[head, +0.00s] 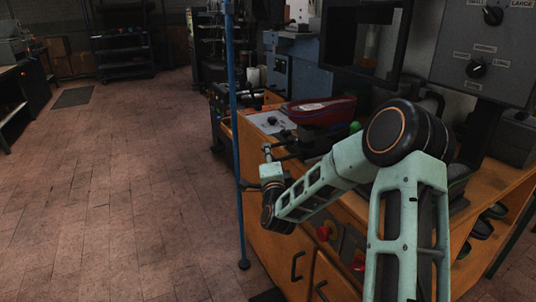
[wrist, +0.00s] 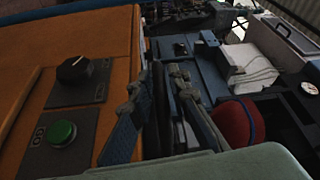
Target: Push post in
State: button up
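My gripper (head: 270,157) is at the left end of the orange bench top, low beside the press, in the head view. In the wrist view its two fingers (wrist: 158,88) are spread, with dark machine parts visible in the gap; I see nothing clamped. The shoe also shows at the lower right in the wrist view (wrist: 236,124). I cannot tell which dark part is the post; my arm hides some of the press.
A blue upright pole (head: 234,130) stands just left of my gripper. A black knob (wrist: 74,69) and green button (wrist: 61,132) show in the wrist view. The floor (head: 110,210) at left is clear.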

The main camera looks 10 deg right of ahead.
aim_at(289, 143)
grip_shut()
jog(key=shift+d, duration=0.1)
jog(key=w+d, duration=0.1)
jog(key=d, duration=0.1)
jog(key=d+b, duration=0.1)
jog(key=d, duration=0.2)
jog(key=w+d+b, duration=0.1)
jog(key=d, duration=0.1)
jog(key=shift+w+d, duration=0.3)
jog(key=shift+d, duration=0.1)
jog(key=shift+o, duration=2)
grip_release()
jog(key=shift+a, duration=0.1)
jog(key=shift+s, duration=0.1)
